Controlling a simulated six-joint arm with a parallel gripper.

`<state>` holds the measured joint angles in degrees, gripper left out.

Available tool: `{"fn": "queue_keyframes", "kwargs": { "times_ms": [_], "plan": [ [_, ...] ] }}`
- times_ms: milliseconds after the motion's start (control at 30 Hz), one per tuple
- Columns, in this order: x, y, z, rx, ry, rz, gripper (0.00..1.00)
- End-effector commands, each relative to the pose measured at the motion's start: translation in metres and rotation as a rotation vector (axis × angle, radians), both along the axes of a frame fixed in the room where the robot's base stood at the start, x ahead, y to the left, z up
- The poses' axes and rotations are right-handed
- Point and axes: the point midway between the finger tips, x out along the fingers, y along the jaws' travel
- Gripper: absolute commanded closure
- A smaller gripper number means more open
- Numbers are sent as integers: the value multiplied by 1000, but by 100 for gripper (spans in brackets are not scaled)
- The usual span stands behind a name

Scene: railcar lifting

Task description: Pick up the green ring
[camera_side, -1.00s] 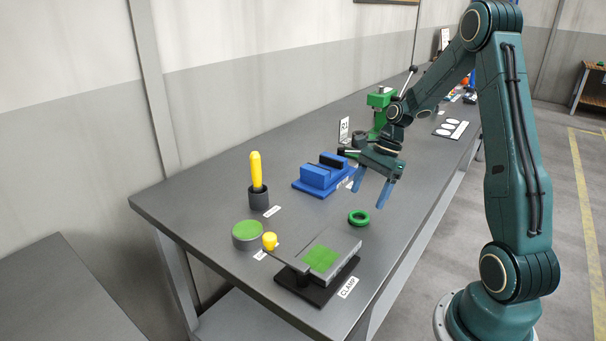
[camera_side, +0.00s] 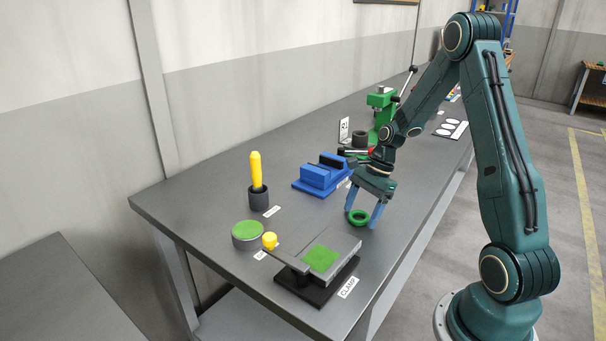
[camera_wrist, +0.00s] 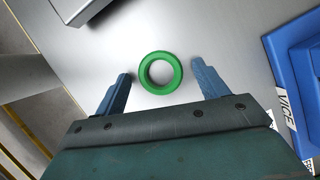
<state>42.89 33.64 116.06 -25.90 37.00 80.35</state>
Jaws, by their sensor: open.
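The green ring (camera_side: 359,217) lies flat on the grey bench top (camera_side: 225,190), near the bench's right edge. My gripper (camera_side: 361,219) is open and empty, pointing down close to the ring, with its blue fingers on either side of it in the side view. In the wrist view the ring (camera_wrist: 160,73) is between and slightly ahead of the two fingertips (camera_wrist: 161,70), with a gap on both sides. I cannot tell exactly how high the fingertips are above the bench.
The blue vise (camera_side: 320,178) stands behind and left of the ring. The clamp (camera_side: 318,265) with a green pad is in front. A green-topped round block (camera_side: 247,236) and a yellow-handled tool (camera_side: 256,170) in a dark holder stand left. The bench around the ring is clear.

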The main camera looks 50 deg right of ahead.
Motion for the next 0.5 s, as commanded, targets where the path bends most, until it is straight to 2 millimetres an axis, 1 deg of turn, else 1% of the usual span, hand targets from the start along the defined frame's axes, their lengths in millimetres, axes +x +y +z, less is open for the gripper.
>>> {"fn": "queue_keyframes", "kwargs": {
  "times_ms": [367,500],
  "plan": [
    [0,0,0,0,0,0,27],
    [0,0,0,0,0,0,55]
  ]
}}
